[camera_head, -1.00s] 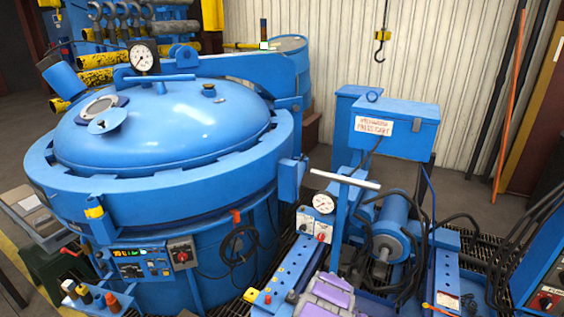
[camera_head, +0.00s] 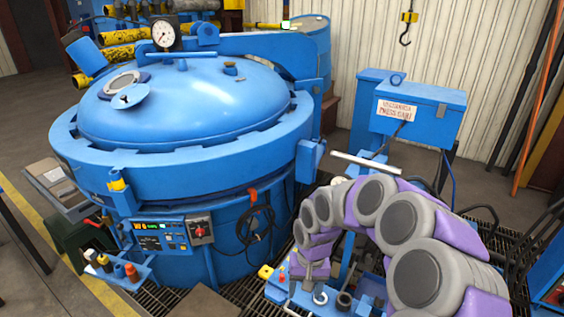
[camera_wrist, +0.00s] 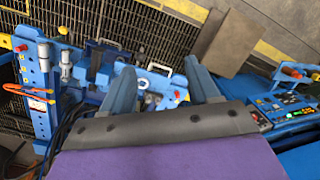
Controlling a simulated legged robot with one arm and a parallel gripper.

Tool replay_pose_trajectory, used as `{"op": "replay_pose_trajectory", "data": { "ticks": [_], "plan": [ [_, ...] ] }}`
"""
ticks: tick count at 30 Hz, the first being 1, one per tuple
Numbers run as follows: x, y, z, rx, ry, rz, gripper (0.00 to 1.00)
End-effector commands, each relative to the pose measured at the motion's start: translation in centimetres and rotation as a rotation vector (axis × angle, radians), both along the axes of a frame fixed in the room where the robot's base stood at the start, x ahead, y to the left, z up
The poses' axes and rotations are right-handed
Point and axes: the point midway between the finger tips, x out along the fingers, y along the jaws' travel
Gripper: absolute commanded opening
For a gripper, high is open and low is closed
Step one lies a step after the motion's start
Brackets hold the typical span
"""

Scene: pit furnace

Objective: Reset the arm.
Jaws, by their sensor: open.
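My gripper (camera_wrist: 162,84) shows in the wrist view as two grey-blue fingers spread apart, with nothing held between them. It points down over blue machine parts and a floor grating. In the head view my grey and purple arm arches across the lower right, in front of the blue press bench. The arm's far end bends down to the left, over the bench's front part; the fingertips are hard to make out there.
The big blue round furnace (camera_head: 185,105) with its domed lid stands left of my arm. A blue box (camera_head: 425,103) with a white label and a hanging hook (camera_head: 406,27) are behind. A control panel (camera_head: 160,236) is on the furnace front.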

Motion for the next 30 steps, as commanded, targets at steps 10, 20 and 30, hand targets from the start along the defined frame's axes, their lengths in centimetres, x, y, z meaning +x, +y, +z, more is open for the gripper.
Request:
{"op": "replay_pose_trajectory", "data": {
  "ticks": [10, 20, 30],
  "plan": [
    [-9.4, -2.2, 8.7, -0.004, -0.012, 0.105, 0.6],
    [-19.8, -5.5, 12.3, -0.058, 0.009, 0.101, 0.6],
    [-28.7, -7.8, 12.6, -0.084, 0.038, 0.017, 0.6]
  ]
}}
